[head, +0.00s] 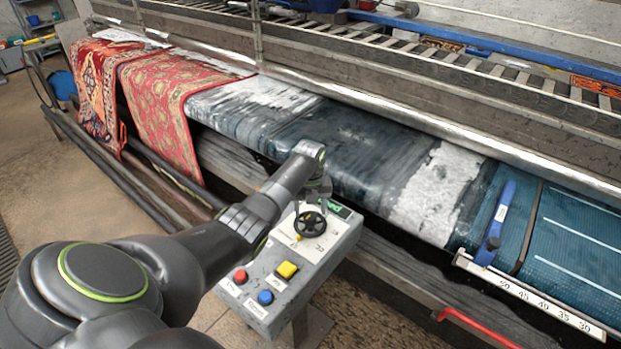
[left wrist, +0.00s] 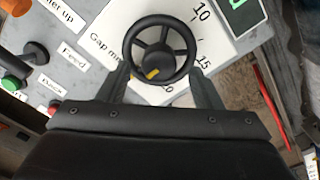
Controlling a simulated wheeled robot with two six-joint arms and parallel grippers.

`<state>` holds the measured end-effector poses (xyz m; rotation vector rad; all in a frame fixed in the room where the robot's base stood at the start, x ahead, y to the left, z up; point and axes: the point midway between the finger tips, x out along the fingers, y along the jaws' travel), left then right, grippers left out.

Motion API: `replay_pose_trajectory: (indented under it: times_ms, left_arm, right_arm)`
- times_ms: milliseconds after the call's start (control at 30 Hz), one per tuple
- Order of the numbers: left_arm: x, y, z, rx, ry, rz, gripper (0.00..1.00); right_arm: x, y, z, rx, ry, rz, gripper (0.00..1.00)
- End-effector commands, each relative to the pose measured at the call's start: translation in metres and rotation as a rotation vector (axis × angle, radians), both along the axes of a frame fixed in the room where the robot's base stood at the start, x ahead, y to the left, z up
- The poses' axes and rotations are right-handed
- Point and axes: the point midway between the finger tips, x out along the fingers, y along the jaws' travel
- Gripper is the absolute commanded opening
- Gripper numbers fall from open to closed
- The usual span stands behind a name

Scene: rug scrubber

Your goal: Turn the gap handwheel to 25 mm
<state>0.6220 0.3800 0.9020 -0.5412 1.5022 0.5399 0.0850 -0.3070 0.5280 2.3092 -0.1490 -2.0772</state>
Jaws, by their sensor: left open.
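The gap handwheel (head: 310,224) is a black spoked wheel on the sloping grey control panel (head: 338,246). In the left wrist view the handwheel (left wrist: 139,36) has a yellow mark on its hub, pointing down-left. The dial numbers 10, 15 and 20 show around it on a white plate (left wrist: 222,42) labelled "Gap mm". My left gripper (left wrist: 160,70) is open, with one finger on each side of the wheel's lower part; I cannot tell whether they touch the rim. In the head view my left gripper (head: 316,200) is over the wheel. A green display (head: 336,209) is partly hidden.
Red (head: 240,276), blue (head: 265,297) and yellow (head: 287,270) buttons sit on the panel's near part. Behind it runs the scrubber bed with rugs (head: 165,100). A white scale (head: 530,298) and blue lever (head: 494,225) stand at right.

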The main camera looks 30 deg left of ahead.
Motion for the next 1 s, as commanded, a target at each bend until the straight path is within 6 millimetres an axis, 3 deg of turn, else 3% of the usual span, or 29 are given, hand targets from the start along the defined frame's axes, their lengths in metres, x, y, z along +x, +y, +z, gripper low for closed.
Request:
replay_pose_trajectory:
  times_ms: [600,800,1000]
  left_arm:
    - [0.001,0.000,0.132,0.002,-0.004,-0.001,0.59]
    - [0.000,0.001,0.149,0.001,-0.002,0.001,0.59]
    - [0.000,0.000,0.151,0.002,-0.001,0.001,0.59]
  right_arm:
    - [0.000,0.000,-0.016,0.000,0.000,0.000,0.36]
    - [0.000,0.000,-0.015,0.000,0.000,0.000,0.36]
    - [0.000,0.000,-0.015,0.000,0.000,0.000,0.36]
